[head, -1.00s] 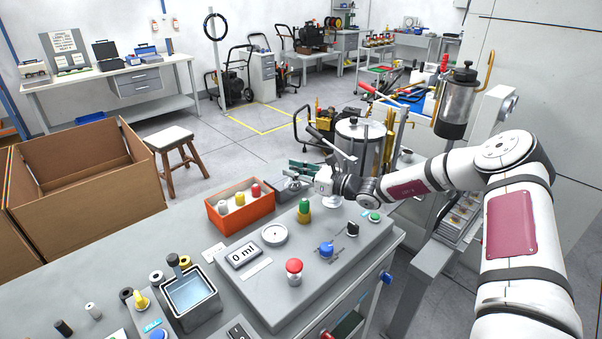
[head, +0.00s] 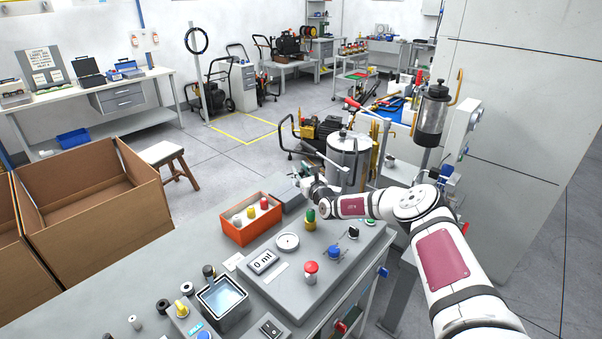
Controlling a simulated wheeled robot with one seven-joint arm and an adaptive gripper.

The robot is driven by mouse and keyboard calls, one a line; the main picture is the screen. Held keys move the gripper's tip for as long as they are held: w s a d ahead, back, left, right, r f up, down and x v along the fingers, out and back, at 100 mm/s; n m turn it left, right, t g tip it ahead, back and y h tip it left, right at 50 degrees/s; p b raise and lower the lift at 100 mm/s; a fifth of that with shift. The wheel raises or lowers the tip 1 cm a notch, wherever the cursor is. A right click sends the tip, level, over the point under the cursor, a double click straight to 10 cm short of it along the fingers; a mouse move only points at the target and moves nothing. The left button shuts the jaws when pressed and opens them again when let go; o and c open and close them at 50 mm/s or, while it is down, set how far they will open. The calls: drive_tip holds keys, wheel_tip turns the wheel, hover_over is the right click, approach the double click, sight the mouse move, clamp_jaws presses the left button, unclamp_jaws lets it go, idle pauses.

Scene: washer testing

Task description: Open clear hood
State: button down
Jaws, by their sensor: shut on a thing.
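My gripper (head: 307,187) is at the far edge of the bench, beside a low grey box-like part (head: 287,195) and just past the green-topped knob (head: 310,218). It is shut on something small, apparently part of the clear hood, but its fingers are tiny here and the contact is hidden. I cannot make out the outline of the clear hood. My arm reaches in from the lower right, above the control panel.
The control panel (head: 325,295) carries a red button (head: 311,270), a blue knob (head: 334,252) and a round dial (head: 288,241). An orange bin (head: 248,237) sits left of my gripper. A metal tank (head: 350,165) with a lever stands behind it. An open carton (head: 95,205) is at left.

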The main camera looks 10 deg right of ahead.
drive_tip(key=shift+w+d+h, duration=0.15)
drive_tip(key=shift+w+h, duration=0.1)
drive_tip(key=shift+h, duration=0.05)
drive_tip(key=shift+r+m, duration=0.1)
drive_tip(key=shift+m, duration=0.2)
drive_tip(key=c, duration=1.3)
unclamp_jaws()
drive_tip(key=shift+c, duration=0.2)
drive_tip(key=shift+s, duration=0.1)
drive_tip(key=v, duration=1.1)
drive_tip(key=shift+s, duration=0.4)
drive_tip(key=shift+d, duration=0.1)
